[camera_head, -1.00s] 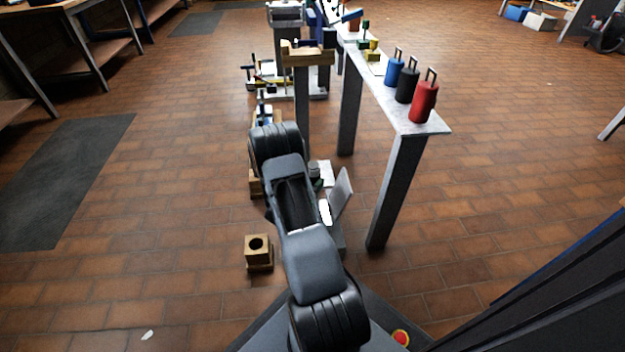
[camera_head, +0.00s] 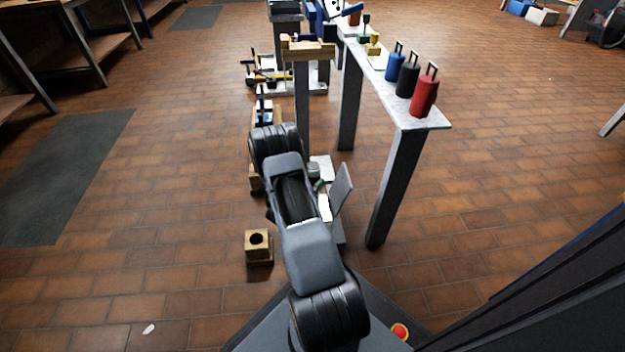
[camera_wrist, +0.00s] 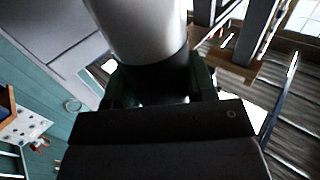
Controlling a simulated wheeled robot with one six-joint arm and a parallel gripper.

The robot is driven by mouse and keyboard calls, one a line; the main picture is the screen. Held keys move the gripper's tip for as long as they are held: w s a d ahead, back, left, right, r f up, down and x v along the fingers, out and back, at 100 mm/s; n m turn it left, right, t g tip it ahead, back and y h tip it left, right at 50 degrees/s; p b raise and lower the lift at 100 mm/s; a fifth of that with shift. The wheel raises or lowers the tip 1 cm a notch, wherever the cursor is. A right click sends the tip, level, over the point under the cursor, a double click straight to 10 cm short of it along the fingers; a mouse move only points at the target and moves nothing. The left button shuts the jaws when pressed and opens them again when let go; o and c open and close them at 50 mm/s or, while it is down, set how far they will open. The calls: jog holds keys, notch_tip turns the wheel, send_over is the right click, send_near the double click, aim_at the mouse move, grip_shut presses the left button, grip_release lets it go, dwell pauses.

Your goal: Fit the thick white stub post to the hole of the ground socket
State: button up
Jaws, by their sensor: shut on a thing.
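The thick white stub post (camera_wrist: 140,30) fills the top middle of the wrist view, with a dark band at its lower end. My gripper (camera_wrist: 152,85), with dark green fingers, is shut on it at that band. In the head view my arm hides the gripper and most or all of the post. A wooden block with a round dark hole in its top (camera_head: 258,240), which looks like the ground socket, stands on the floor left of my arm. The hole looks empty. The socket cannot be made out in the wrist view.
A tall narrow bench (camera_head: 403,120) stands on the right with blue, black and red canisters (camera_head: 424,96) on top. A tilted grey plate (camera_head: 341,190) is close to my arm's right side. A dark mat (camera_head: 65,170) lies left. The floor around the wooden block is mostly clear.

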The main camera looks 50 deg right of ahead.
jog(key=shift+f, duration=1.6)
jog(key=o, duration=1.5)
jog(key=a+p, duration=0.1)
jog(key=a, duration=0.3)
jog(key=s+a+p, duration=0.1)
jog(key=a+p, duration=0.1)
jog(key=a, duration=0.3)
jog(key=s+a+p, duration=0.1)
jog(key=a, duration=0.3)
jog(key=shift+a, duration=0.35)
